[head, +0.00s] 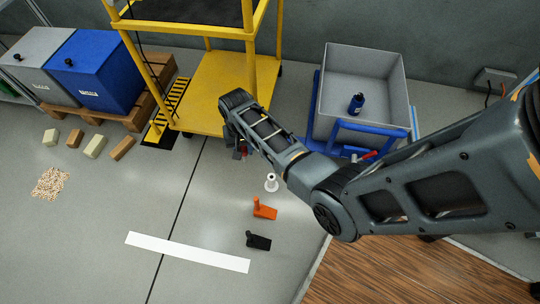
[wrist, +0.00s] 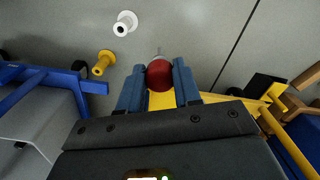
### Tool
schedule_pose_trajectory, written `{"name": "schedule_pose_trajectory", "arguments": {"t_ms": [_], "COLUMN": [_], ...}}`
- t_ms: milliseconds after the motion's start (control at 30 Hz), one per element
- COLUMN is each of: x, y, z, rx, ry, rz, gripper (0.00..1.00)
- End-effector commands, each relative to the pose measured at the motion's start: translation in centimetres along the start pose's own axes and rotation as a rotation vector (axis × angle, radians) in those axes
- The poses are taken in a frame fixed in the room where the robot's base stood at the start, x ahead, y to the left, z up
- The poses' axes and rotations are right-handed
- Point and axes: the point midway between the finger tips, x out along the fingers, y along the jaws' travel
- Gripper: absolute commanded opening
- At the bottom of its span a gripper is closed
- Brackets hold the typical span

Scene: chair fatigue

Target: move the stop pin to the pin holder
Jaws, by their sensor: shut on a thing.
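The stop pin appears in the wrist view as a red round knob (wrist: 160,75) with a grey metal tip at its upper end. A white flanged post (head: 271,183) stands on the floor and also shows in the wrist view (wrist: 125,23). A similar yellow post (wrist: 103,63) is nearby. I cannot tell which is the pin holder.
An orange bracket (head: 264,209) and a black bracket (head: 258,242) lie on open floor. The yellow cart (head: 211,85) is behind my gripper. A grey bin (head: 370,70) on a blue frame is to the right. Blocks (head: 95,146) lie left.

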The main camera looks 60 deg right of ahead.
Motion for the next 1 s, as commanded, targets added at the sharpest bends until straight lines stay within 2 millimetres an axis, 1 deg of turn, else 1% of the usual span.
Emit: {"name": "schedule_pose_trajectory", "arguments": {"t_ms": [33,100,200,300,433,933,1000], "x": [1.2,2.6,4.1,5.0,5.4,5.2,5.9], "y": [2.2,4.4,6.8,8.3,9.0,9.0,9.0], "z": [0.3,0.6,1.1,1.4,1.5,1.6,1.6], "rx": [0.078,0.176,0.281,0.346,0.379,0.379,0.378], "ry": [-0.002,0.0,0.005,0.009,0.011,0.01,0.011], "rz": [0.004,0.005,0.005,0.006,0.006,0.006,0.006], "gripper": [0.06,0.06,0.06,0.06,0.06,0.06,0.06]}}
